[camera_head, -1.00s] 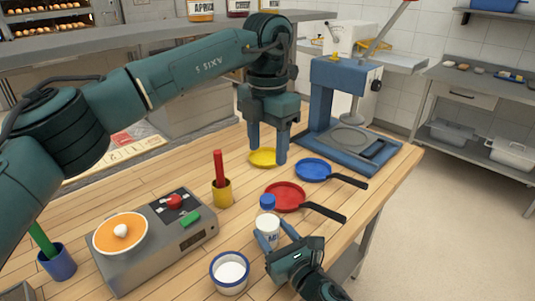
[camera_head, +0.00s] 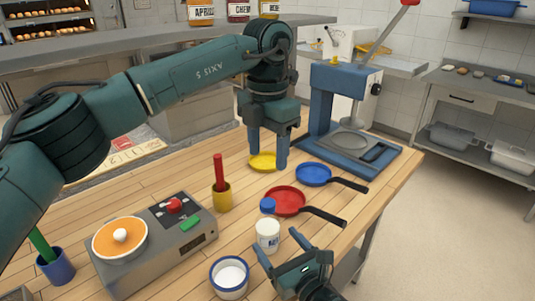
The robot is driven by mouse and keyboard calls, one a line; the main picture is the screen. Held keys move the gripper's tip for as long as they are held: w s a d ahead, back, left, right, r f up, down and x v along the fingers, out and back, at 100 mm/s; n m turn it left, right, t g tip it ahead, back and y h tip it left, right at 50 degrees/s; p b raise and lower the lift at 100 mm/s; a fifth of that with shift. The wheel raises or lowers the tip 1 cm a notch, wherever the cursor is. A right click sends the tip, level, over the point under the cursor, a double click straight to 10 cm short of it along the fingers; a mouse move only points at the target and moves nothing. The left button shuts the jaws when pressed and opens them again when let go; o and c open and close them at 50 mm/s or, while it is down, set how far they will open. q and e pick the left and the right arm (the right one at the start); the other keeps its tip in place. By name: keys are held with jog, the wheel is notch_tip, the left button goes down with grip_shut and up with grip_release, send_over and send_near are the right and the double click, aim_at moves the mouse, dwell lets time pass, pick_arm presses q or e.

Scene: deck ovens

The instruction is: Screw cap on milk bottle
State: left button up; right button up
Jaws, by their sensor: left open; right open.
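The white milk bottle (camera_head: 267,236) stands upright on the wooden table near the front right. A round blue cap (camera_head: 267,205) shows just behind the bottle, at the left edge of the red pan; a strip of table seems to separate it from the bottle top. Whether the cap touches the pan is unclear. My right gripper (camera_head: 276,239) is open and empty, its fingertips spread just in front of the bottle and to either side of it. My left gripper (camera_head: 267,163) is open and empty, pointing down above the yellow pan, well behind the bottle and cap.
The red pan (camera_head: 287,199), blue pan (camera_head: 314,173) and yellow pan (camera_head: 262,161) lie behind the bottle. A yellow cup (camera_head: 222,203), scale (camera_head: 150,252) and blue press (camera_head: 335,120) stand around. Bare table lies left of the bottle.

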jog(key=b+v, duration=0.2)
jog(key=v, duration=0.9)
